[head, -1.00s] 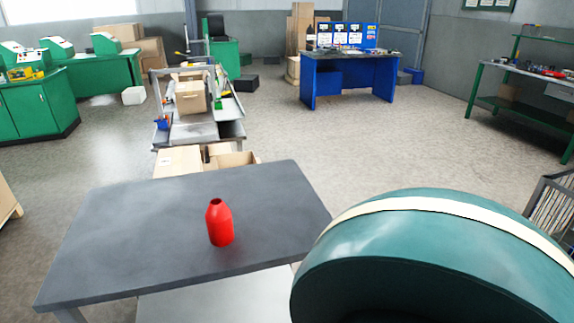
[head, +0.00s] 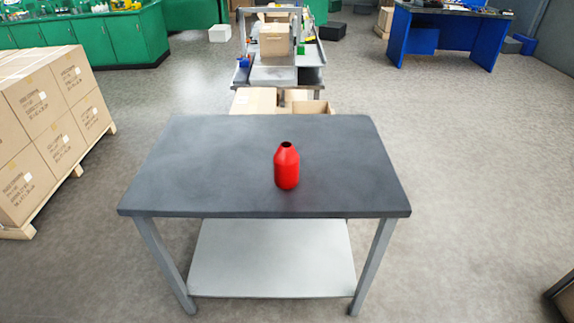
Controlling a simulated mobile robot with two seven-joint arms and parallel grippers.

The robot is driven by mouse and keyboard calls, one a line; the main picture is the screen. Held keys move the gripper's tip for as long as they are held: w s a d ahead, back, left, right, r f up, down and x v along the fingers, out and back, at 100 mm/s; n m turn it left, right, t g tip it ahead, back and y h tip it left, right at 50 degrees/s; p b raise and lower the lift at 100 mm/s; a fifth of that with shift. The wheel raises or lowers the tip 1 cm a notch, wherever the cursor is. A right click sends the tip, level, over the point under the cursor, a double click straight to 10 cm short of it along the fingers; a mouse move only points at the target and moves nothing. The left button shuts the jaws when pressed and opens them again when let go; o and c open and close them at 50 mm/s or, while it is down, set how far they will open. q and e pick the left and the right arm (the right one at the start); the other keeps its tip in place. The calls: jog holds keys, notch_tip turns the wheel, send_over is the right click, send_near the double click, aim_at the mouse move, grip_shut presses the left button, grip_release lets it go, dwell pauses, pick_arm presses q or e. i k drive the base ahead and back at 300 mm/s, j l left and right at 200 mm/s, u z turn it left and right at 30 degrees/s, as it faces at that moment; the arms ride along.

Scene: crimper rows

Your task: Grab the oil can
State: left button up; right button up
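A red bottle-shaped can (head: 287,168), which looks like the oil can, stands upright on a dark grey table (head: 190,165). It is a little right of the tabletop's middle, with a dark opening at its top. Nothing touches it. Neither of my grippers shows in the head view.
The table has a light lower shelf (head: 270,262) and grey legs. Stacked cartons on a pallet (head: 55,125) stand at the left. Open cardboard boxes (head: 255,100) and a cart are behind the table. A blue desk (head: 447,35) is at the back right. The floor to the right is mostly clear.

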aim_at(286, 159)
jog(key=i+l+z, duration=0.45)
jog(key=i+l, duration=0.25)
jog(key=i, duration=0.1)
